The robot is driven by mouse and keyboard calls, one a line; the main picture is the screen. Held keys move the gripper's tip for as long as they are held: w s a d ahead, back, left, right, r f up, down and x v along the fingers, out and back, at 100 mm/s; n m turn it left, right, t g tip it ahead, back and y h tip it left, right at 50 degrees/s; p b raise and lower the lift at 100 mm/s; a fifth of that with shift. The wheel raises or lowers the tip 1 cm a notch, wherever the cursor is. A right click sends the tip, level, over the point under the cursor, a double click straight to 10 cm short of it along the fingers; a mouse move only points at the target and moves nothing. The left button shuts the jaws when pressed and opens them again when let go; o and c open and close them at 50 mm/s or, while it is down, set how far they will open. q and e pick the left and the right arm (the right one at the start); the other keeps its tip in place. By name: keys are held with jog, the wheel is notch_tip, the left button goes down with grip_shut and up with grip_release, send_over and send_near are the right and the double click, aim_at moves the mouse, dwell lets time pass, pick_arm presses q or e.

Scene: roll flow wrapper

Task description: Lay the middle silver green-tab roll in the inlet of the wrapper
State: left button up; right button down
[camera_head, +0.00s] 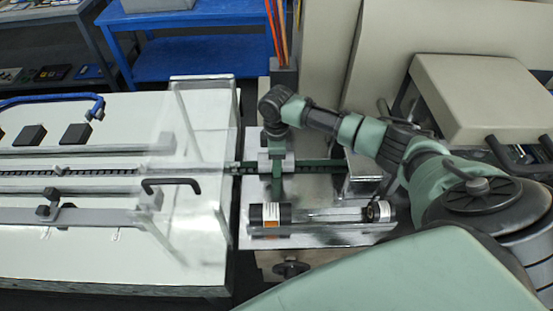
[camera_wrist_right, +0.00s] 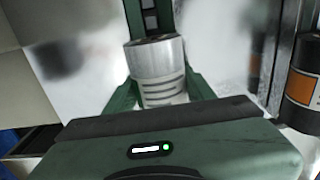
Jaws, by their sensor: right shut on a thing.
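My right gripper (camera_head: 276,162) is over the inlet (camera_head: 318,165) of the wrapper, a green-edged channel with a dark chain. In the right wrist view the right gripper (camera_wrist_right: 160,97) is shut on a silver roll (camera_wrist_right: 158,62), with a green finger on each side. The inlet channel (camera_wrist_right: 150,14) runs away just behind the roll in that view. I cannot tell whether the roll touches the channel. No green tab shows on it. The wrapper (camera_head: 190,215) has a clear guard and stands at the left. My left gripper is not in view.
A metal tray (camera_head: 325,230) in front of the inlet holds a black roll with an orange and white label (camera_head: 271,214) and another dark roll (camera_head: 379,211). A beige machine housing (camera_head: 480,95) stands at the back right. A blue table (camera_head: 190,60) is behind.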

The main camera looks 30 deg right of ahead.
jog(key=shift+c, duration=2.2)
grip_release()
notch_tip(320, 180, up, 8)
jog(key=shift+f+b, duration=0.1)
jog(key=shift+b, duration=0.5)
